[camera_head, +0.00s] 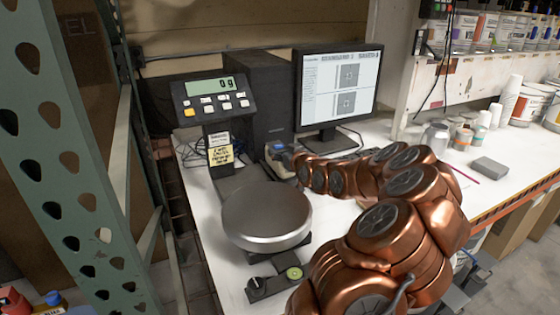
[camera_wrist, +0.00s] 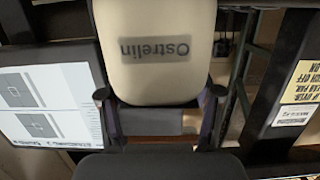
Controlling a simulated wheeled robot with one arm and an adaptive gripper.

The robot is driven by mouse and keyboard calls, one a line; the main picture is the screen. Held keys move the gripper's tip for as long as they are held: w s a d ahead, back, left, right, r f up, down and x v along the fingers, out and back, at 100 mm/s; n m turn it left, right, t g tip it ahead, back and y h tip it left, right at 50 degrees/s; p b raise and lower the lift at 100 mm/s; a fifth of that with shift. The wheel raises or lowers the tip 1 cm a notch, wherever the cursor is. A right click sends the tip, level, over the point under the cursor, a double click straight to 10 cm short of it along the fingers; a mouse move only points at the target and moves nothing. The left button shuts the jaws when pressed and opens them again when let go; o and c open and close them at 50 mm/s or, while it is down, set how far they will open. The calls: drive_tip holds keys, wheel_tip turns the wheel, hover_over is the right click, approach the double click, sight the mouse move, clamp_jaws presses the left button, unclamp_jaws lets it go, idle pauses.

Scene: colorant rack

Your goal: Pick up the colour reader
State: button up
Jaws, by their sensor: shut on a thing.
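The colour reader (camera_wrist: 155,45) appears to be the cream, rounded thing in the wrist view, with a dark grey panel lettered "Ostrelin" that reads upside down. My gripper (camera_wrist: 158,98) has one finger on each side of its lower end and is shut on it. The far end of the reader runs out of the top of that view. In the head view my gripper (camera_head: 279,152) is at the far end of my copper-coloured arm, between the scale and the monitor. The reader is small there and mostly hidden, so its clearance from the bench cannot be told.
A scale with a round metal pan (camera_head: 266,214) stands left of my arm, its display (camera_head: 214,98) on a post behind. A monitor (camera_head: 336,88) and a dark computer tower (camera_head: 258,97) stand behind. Cans, pots and a grey block (camera_head: 490,167) are at right. A green rack post (camera_head: 75,160) is at left.

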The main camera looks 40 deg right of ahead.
drive_tip(key=shift+f, duration=0.2)
clamp_jaws()
drive_tip(key=shift+r, duration=0.15)
